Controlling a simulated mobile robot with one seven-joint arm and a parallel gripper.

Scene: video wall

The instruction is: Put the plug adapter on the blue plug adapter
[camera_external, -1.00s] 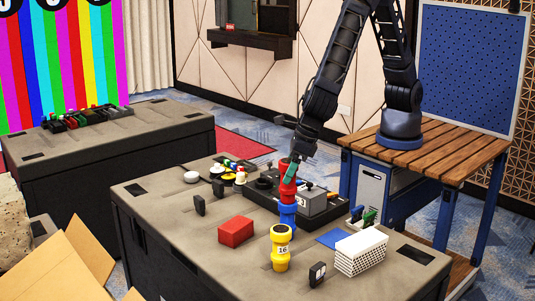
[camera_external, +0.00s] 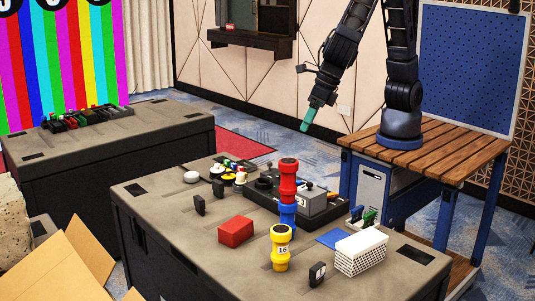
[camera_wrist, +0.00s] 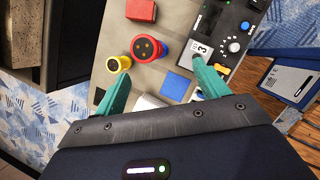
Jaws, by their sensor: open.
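A red plug adapter (camera_external: 288,180) stands upright on top of the blue plug adapter (camera_external: 287,215) on the grey case. In the wrist view the red adapter (camera_wrist: 148,48) shows from above, with its dark round socket face upward and a blue edge below it. A yellow plug adapter (camera_external: 281,247) marked 16 stands nearby, apart from the stack; it also shows in the wrist view (camera_wrist: 119,64). My gripper (camera_external: 305,128) is above and to the right of the stack, clear of it. Its green fingers (camera_wrist: 160,85) are spread apart with nothing held between them.
The grey case (camera_external: 180,237) also carries a red box (camera_external: 236,231), a dark device with a grey box (camera_external: 315,205), a white perforated block (camera_external: 361,252), a blue square (camera_external: 333,239) and several small black items. My arm stands on a wooden-topped bench (camera_external: 440,155).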

